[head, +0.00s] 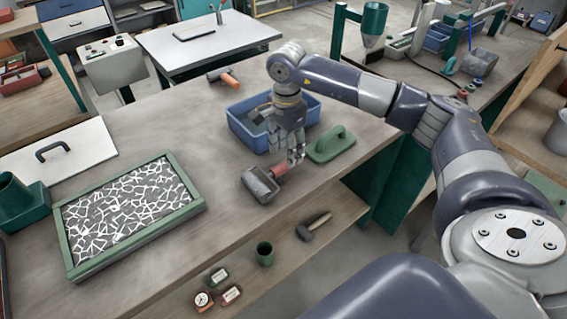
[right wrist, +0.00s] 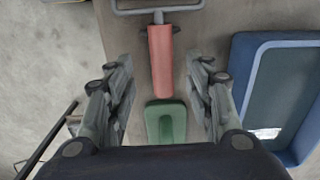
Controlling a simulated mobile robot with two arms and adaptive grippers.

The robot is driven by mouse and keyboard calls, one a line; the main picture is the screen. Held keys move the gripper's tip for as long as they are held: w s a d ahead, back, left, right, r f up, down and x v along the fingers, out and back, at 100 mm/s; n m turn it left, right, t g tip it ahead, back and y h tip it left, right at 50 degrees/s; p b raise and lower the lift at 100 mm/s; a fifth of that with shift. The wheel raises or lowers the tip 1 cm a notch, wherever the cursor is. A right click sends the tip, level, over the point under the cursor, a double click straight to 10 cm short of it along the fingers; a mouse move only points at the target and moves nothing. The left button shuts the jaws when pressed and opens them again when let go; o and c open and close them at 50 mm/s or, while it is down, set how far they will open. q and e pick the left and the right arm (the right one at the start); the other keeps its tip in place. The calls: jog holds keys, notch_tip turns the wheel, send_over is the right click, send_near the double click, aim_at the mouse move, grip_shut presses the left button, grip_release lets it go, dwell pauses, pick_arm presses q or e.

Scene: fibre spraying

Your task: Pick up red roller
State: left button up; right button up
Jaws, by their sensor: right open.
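The roller lies on the wooden workbench near its front edge, with a grey head (head: 260,185) and a red handle (head: 279,170). In the right wrist view the red handle (right wrist: 161,62) points from the grey frame (right wrist: 158,9) down the picture, between my fingers. My right gripper (head: 297,160) is open and points down close by the handle. In the right wrist view its two fingers (right wrist: 161,85) stand apart on either side of the handle, with gaps and nothing held. My left gripper is not in view.
A blue tray (head: 240,135) is behind the gripper. A green float (head: 331,143) lies just right of the handle. A green-framed panel (head: 75,247) with white pieces lies to the left.

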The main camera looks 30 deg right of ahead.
aim_at(284, 163)
jog(key=shift+f, duration=0.5)
jog(key=shift+w+f, duration=0.15)
jog(key=shift+f, duration=0.1)
jog(key=f, duration=0.1)
jog(key=f+p, duration=0.1)
jog(key=f, duration=0.1)
jog(key=f+p, duration=0.1)
jog(key=shift+a+f, duration=0.2)
jog(key=shift+a, duration=0.05)
jog(key=shift+f, duration=0.35)
jog(key=shift+c, duration=0.9)
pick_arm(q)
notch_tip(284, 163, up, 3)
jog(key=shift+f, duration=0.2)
pick_arm(e)
grip_shut()
